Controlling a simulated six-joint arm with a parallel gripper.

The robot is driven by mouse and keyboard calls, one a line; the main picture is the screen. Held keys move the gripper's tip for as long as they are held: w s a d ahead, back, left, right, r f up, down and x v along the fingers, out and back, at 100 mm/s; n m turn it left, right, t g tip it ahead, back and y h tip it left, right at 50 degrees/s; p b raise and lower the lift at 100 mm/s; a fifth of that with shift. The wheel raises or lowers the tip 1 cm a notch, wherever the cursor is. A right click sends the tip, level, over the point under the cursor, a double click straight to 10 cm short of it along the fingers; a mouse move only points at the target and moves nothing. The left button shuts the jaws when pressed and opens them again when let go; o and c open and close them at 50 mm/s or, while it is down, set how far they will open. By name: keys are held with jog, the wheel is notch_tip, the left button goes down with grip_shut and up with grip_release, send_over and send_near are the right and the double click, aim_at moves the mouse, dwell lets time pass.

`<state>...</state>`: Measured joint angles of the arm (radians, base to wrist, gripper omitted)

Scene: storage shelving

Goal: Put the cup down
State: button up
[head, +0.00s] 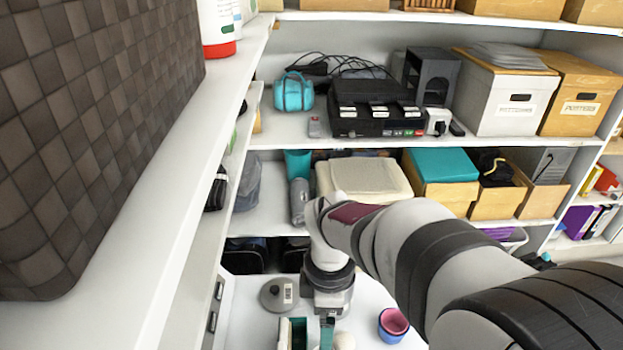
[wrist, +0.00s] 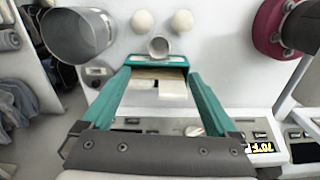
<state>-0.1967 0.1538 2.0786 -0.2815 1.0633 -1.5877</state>
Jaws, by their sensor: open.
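A cup (head: 393,325), pink inside and blue outside, stands upright on the white surface in the head view, to the right of my gripper and apart from it. My gripper (wrist: 158,78) is open, with its two teal fingers spread in the wrist view. In the head view its end (head: 327,322) is low over the white surface, partly cut off by the frame. A teal-edged item (wrist: 158,60) with pale blocks shows between the fingertips; I cannot tell whether they touch it. A round pink thing (wrist: 268,28) is at the upper right of the wrist view.
A grey round object with a label (head: 270,298) lies left of my gripper. A grey cylinder (wrist: 75,40) and two pale balls (wrist: 143,20) show in the wrist view. Shelves behind hold white and brown boxes (head: 510,95). A dark checkered box (head: 90,130) fills the left side.

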jog(key=shift+n, duration=0.4)
notch_tip(320, 180, down, 16)
jog(key=shift+w+f, duration=0.1)
jog(key=c, duration=1.4)
jog(key=r, duration=0.2)
jog(key=d+r, duration=0.1)
jog(key=r, duration=0.2)
jog(key=s+d+r, duration=0.4)
jog(key=d+r, duration=0.2)
jog(key=d, duration=0.4)
jog(key=w+a+r+m, duration=0.1)
jog(key=w+r+m, duration=0.1)
jog(key=r+m, duration=0.3)
jog(key=w+a+r+m, duration=0.2)
jog(key=w+r+m, duration=0.1)
jog(key=r+m, duration=0.2)
jog(key=w+a+r+m, duration=0.1)
jog(key=w+r+m, duration=0.1)
jog(key=r+m, duration=0.4)
jog(key=shift+w+a+r+m, duration=0.15)
jog(key=shift+a+m, duration=0.25)
jog(key=shift+m, duration=0.6)
